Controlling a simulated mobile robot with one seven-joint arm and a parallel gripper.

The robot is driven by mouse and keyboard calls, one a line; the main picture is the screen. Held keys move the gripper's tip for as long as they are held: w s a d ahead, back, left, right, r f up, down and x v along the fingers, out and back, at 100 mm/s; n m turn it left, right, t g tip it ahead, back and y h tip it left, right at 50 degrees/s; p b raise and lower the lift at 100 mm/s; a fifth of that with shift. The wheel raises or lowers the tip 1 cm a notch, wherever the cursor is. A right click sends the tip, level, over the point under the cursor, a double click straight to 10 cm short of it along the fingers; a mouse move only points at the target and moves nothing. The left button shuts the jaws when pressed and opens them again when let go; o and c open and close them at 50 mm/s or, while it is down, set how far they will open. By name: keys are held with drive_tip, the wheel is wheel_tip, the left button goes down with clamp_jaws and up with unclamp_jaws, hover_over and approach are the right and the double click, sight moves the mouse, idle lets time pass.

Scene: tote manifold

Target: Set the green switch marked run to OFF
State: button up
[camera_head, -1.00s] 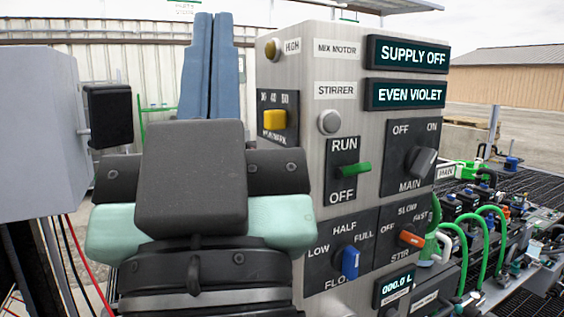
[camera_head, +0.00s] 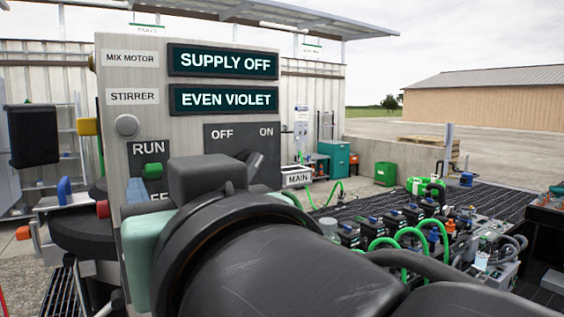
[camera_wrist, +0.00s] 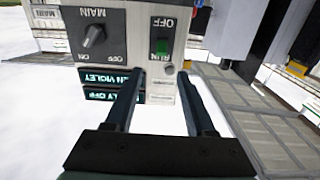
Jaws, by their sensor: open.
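The green switch (camera_head: 153,172) is on the grey panel (camera_head: 190,125), just under its RUN label, its lower plate and OFF label partly hidden by my arm. In the wrist view, which sees the panel upside down, the green switch (camera_wrist: 162,47) is nearer the RUN label than the OFF label. My gripper (camera_wrist: 160,76) is open and empty, its two dark fingers pointing toward the panel. In that picture the switch lies beyond the fingertips, roughly in line with the gap between them. I see no contact. In the head view my wrist hides most of the gripper.
The MAIN knob (camera_wrist: 93,36) is beside the switch. A round button (camera_head: 126,125) sits above RUN. Displays read SUPPLY OFF (camera_head: 222,62) and EVEN VIOLET (camera_head: 223,100). Yellow (camera_head: 88,127), blue (camera_head: 64,190) and red (camera_head: 102,209) knobs stick out at left. Green hoses (camera_head: 412,236) stand at right.

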sight(154, 166)
drive_tip(key=p+x, duration=0.3)
drive_tip(key=x, duration=0.7)
drive_tip(key=shift+s+a+r, duration=0.1)
drive_tip(key=shift+a+r, duration=0.05)
drive_tip(key=shift+p+x, duration=0.3)
drive_tip(key=shift+x, duration=0.45)
drive_tip(key=shift+c, duration=0.2)
clamp_jaws()
